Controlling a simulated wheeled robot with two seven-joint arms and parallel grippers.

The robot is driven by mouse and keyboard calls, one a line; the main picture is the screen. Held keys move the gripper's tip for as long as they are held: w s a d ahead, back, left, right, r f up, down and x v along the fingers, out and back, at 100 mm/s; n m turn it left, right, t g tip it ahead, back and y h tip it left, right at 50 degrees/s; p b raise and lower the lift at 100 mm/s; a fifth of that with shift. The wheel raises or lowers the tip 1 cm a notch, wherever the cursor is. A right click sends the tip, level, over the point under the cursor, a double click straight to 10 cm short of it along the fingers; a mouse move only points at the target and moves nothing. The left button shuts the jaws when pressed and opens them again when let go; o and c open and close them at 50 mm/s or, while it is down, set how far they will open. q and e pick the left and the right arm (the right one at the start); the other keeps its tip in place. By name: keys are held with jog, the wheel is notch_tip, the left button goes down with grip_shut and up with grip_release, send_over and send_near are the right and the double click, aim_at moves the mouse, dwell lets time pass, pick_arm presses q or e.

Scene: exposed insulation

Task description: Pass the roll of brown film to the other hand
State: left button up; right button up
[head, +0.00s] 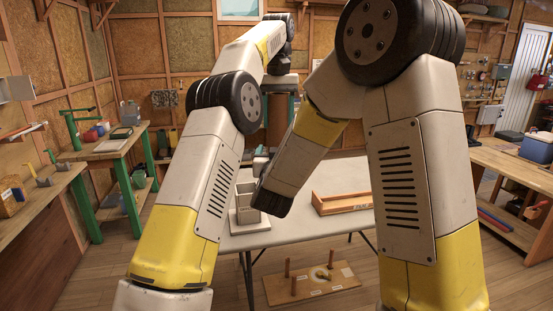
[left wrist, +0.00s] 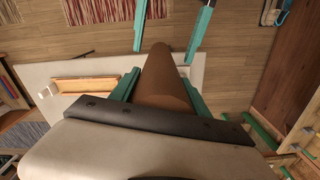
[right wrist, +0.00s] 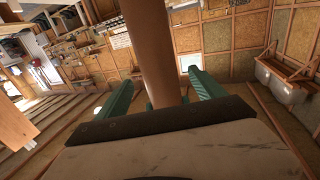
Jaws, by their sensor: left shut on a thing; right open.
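The roll of brown film (head: 278,122) is a plain brown cylinder in the middle of the head view. My left gripper (head: 278,130) is shut on it, with green fingers on both sides. In the left wrist view the roll (left wrist: 166,78) runs away from the left gripper (left wrist: 160,84). My right gripper's two green fingers (left wrist: 167,52) stand apart near the roll's far end. In the right wrist view the roll (right wrist: 152,50) stands up between the open fingers of my right gripper (right wrist: 161,80). I cannot tell whether they touch it. My right arm hides most of the right gripper in the head view.
A white table (head: 300,232) lies below the hands, bearing an orange wooden tray (head: 343,205) and a grey open box (head: 247,213). A pegged board (head: 312,287) lies on the floor. Workbenches stand at left (head: 100,150) and right (head: 515,165).

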jog(key=shift+w, duration=2.6)
jog(key=c, duration=1.6)
pick_arm(q)
jog(key=o, duration=1.5)
jog(key=shift+c, duration=0.2)
pick_arm(e)
grip_shut()
pick_arm(q)
jog(key=shift+r, duration=0.15)
